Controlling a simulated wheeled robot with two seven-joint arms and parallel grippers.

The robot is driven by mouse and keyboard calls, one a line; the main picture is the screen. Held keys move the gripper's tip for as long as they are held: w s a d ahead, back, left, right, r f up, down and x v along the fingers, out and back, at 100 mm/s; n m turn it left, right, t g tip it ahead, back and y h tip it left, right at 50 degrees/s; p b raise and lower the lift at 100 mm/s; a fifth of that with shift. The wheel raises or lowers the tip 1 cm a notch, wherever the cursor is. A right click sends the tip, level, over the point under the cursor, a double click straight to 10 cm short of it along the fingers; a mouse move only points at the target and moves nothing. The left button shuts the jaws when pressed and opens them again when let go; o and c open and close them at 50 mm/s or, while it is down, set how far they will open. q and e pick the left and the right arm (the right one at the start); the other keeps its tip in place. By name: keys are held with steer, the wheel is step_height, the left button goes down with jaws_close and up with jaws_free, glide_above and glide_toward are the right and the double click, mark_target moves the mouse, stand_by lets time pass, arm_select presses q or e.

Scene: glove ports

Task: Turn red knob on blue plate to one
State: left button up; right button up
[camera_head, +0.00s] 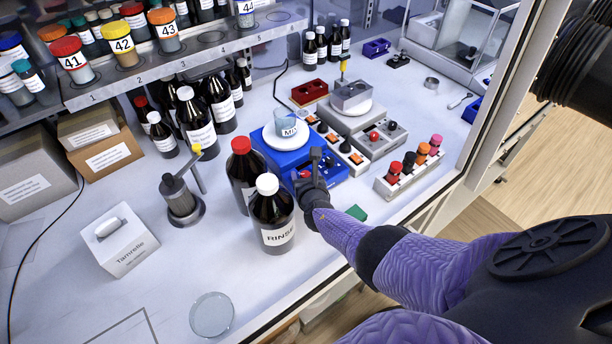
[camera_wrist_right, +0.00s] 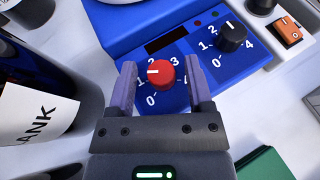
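The red knob (camera_wrist_right: 161,73) sits on the blue plate (camera_wrist_right: 207,72), the sloping front of a blue device. My right gripper (camera_wrist_right: 160,88) is open, one finger left and one right of the knob, with visible gaps to both. In the head view, the right gripper (camera_head: 314,168) is over the front of the blue device (camera_head: 277,152), and the red knob (camera_head: 304,174) is partly hidden. My left gripper is not in view.
A black knob (camera_wrist_right: 231,36) is on the same plate, up and right. A bottle (camera_wrist_right: 38,110) stands close left of the gripper; the RINSE bottle (camera_head: 272,215) and a red-capped bottle (camera_head: 243,172) stand there too. A green block (camera_wrist_right: 270,163) lies in front, right.

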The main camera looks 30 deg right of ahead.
steer(key=p+v, duration=0.7)
steer(key=v, duration=0.3)
stand_by(0.3)
